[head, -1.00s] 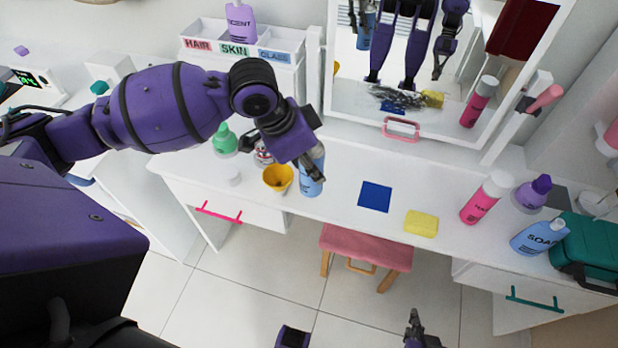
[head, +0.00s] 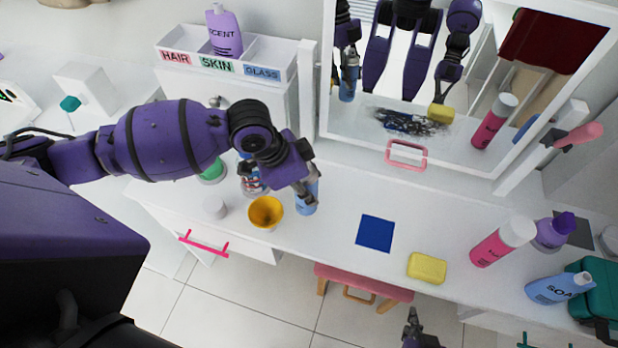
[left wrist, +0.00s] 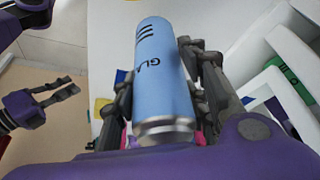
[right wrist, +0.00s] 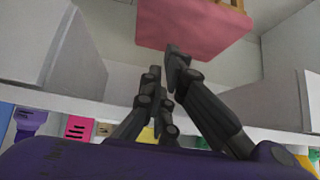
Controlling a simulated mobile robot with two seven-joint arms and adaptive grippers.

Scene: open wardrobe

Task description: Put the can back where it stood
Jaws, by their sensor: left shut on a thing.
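The light blue can (head: 306,197) is in my left gripper (head: 300,185), just right of a yellow bowl, over the white desk. In the left wrist view the can (left wrist: 163,80) lies between the two fingers, with dark lettering beginning "GLA" on its side. Whether its base touches the desk cannot be told. My right gripper (head: 412,325) is low in front of the desk, empty. In the right wrist view its fingertips (right wrist: 164,62) are close together with a narrow gap, which also shows in the left wrist view (left wrist: 66,88).
The yellow bowl (head: 258,217), a white jar (head: 214,208) and a red-and-white can (head: 252,183) stand near the can. A blue square (head: 375,232) and yellow sponge (head: 427,267) lie to the right. The mirror (head: 460,70) and labelled organizer (head: 270,88) stand behind. A pink stool (head: 365,282) is below.

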